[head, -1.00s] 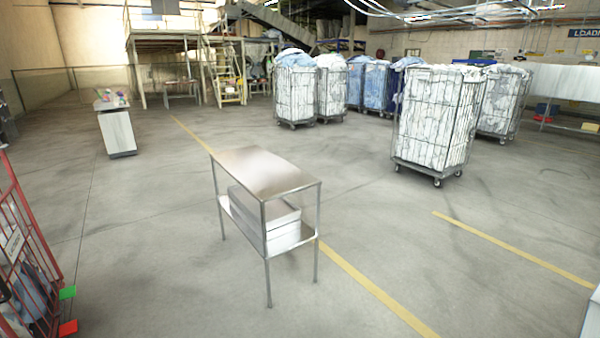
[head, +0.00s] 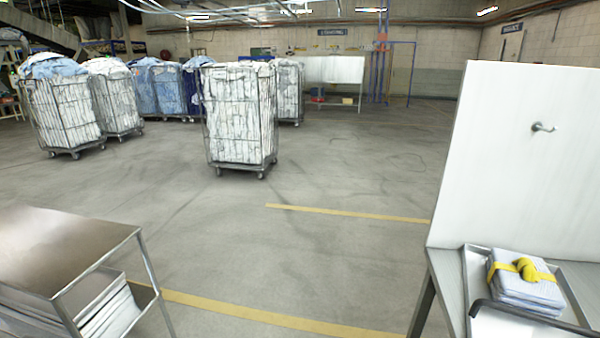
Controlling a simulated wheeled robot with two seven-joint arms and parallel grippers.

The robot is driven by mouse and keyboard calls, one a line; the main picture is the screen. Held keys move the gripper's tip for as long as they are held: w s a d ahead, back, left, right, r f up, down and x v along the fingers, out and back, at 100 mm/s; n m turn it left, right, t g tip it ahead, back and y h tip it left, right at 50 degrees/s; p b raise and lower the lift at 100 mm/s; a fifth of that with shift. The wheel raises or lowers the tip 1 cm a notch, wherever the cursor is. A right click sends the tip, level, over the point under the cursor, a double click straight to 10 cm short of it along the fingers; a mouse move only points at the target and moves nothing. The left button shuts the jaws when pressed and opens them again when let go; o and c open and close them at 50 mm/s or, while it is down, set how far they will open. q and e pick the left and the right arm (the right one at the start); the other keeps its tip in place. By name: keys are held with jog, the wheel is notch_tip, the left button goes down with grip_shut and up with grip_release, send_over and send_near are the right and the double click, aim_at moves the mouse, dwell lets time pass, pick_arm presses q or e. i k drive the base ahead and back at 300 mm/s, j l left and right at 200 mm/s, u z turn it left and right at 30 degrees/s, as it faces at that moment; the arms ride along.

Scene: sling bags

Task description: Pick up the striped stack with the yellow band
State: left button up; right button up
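The striped stack (head: 521,290) is a folded, pale grey-and-white pile at the lower right of the head view. A yellow band (head: 526,269) with a knot or bow on top is tied around it. It lies in a shallow metal tray (head: 478,278) on a grey table (head: 446,283). A dark bar crosses in front of the tray, hiding part of its near side. Neither of my grippers is in view.
A white upright panel (head: 490,170) with a metal hook (head: 543,127) stands behind the tray. A steel table (head: 60,245) with a lower shelf is at the lower left. Wheeled laundry cages (head: 238,115) stand farther back. The floor between is clear.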

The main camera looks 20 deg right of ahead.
aim_at(519, 280)
jog(key=i+z, duration=0.15)
jog(key=z, duration=0.3)
jog(key=i+j+z, duration=0.1)
jog(key=z, duration=0.35)
jog(key=i+j+z, duration=0.1)
jog(key=z, duration=0.35)
jog(key=i+j+z, duration=0.15)
jog(key=z, duration=0.35)
jog(key=j+z, duration=0.2)
jog(key=z, duration=0.25)
jog(key=i+j+z, duration=0.1)
jog(key=j+z, duration=0.15)
jog(key=z, duration=0.2)
jog(key=j+z, duration=0.2)
jog(key=z, duration=0.25)
